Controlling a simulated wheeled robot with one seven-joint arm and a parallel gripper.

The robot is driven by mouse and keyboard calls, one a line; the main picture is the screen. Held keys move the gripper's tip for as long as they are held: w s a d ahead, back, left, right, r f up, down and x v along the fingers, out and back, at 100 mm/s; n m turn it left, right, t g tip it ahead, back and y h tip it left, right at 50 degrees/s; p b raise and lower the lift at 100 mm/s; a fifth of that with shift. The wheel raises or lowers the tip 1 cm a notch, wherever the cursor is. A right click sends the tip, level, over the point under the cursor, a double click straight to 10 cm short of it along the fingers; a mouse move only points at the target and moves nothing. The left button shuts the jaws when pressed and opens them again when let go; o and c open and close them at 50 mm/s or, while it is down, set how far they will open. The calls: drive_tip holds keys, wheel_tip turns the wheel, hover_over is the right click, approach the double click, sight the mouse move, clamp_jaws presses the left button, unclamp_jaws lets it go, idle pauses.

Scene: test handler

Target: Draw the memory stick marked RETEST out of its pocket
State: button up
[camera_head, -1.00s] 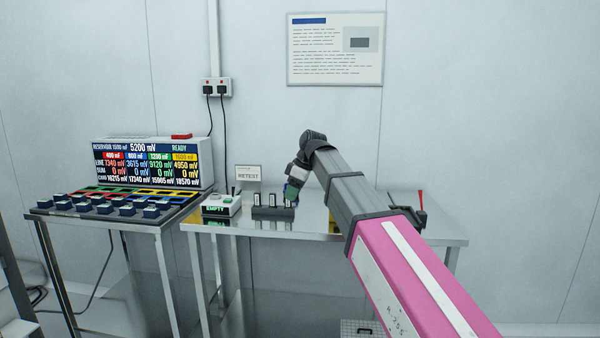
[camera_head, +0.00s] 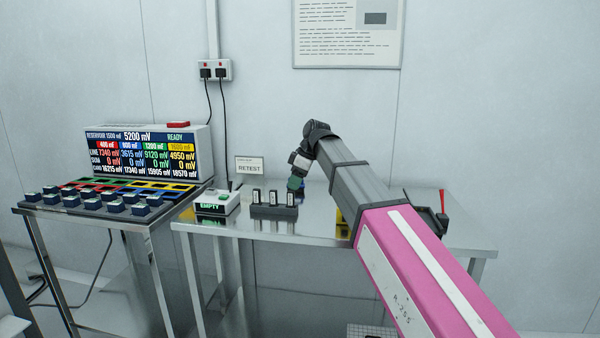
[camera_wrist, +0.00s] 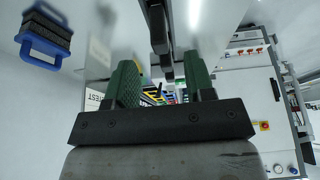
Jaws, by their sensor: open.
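A small dark rack (camera_head: 273,211) on the steel table holds three upright memory sticks: left (camera_head: 256,196), middle (camera_head: 273,198) and right (camera_head: 290,199). Any marks on them are too small to read. A white card reading RETEST (camera_head: 250,168) stands behind the rack; part of it also shows at the left of the wrist view (camera_wrist: 93,101). My gripper (camera_head: 296,184), with green fingers, is by the rack's right end, just above and behind the right stick in the picture. In the wrist view my gripper (camera_wrist: 161,88) is open, with no stick clearly seen between its fingers.
A box marked EMPTY (camera_head: 216,204) stands left of the rack. A tester with a lit display (camera_head: 145,150) and several coloured pockets is on the left table. A red-handled tool (camera_head: 442,203) is at the right. A blue-handled block (camera_wrist: 43,38) shows in the wrist view.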

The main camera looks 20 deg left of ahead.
sight(291, 191)
drive_tip(key=x, duration=0.6)
drive_tip(key=shift+a+f, duration=0.15)
drive_tip(key=shift+f, duration=0.1)
clamp_jaws()
